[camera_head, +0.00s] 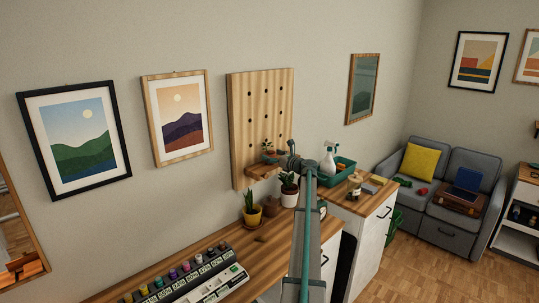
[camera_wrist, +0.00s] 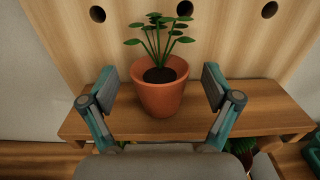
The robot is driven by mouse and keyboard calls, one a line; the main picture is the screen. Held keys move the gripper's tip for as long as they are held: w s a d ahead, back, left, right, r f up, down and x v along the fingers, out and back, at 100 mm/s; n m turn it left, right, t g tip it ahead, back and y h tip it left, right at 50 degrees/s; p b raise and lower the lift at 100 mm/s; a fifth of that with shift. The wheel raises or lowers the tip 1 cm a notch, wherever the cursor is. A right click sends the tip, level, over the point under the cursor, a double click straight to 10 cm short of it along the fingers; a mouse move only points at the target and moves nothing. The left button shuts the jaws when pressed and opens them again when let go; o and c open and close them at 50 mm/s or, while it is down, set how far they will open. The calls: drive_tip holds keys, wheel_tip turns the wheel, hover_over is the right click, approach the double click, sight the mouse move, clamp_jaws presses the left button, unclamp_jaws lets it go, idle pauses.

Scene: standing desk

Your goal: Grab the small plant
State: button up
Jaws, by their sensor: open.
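The small plant, with round green leaves in a terracotta pot (camera_wrist: 160,98), stands upright on a wooden shelf (camera_wrist: 262,108) fixed to a pegboard. Its leaves also show in the head view (camera_head: 267,147), where my gripper partly hides the pot. My gripper (camera_wrist: 159,87) is open, with one finger on each side of the pot. Gaps show between both fingers and the pot, and nothing is held. In the head view my gripper (camera_head: 283,160) is at the shelf, in front of the pegboard (camera_head: 260,115).
A green tray (camera_head: 340,172) with a spray bottle (camera_head: 328,160) is to the right. The pegboard closes off the space behind the pot.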

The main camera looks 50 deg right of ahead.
drive_tip(key=shift+w+d, duration=0.15)
drive_tip(key=shift+w, duration=0.8)
drive_tip(key=c, duration=1.2)
drive_tip(key=shift+c, duration=0.6)
drive_tip(key=shift+r, duration=0.2)
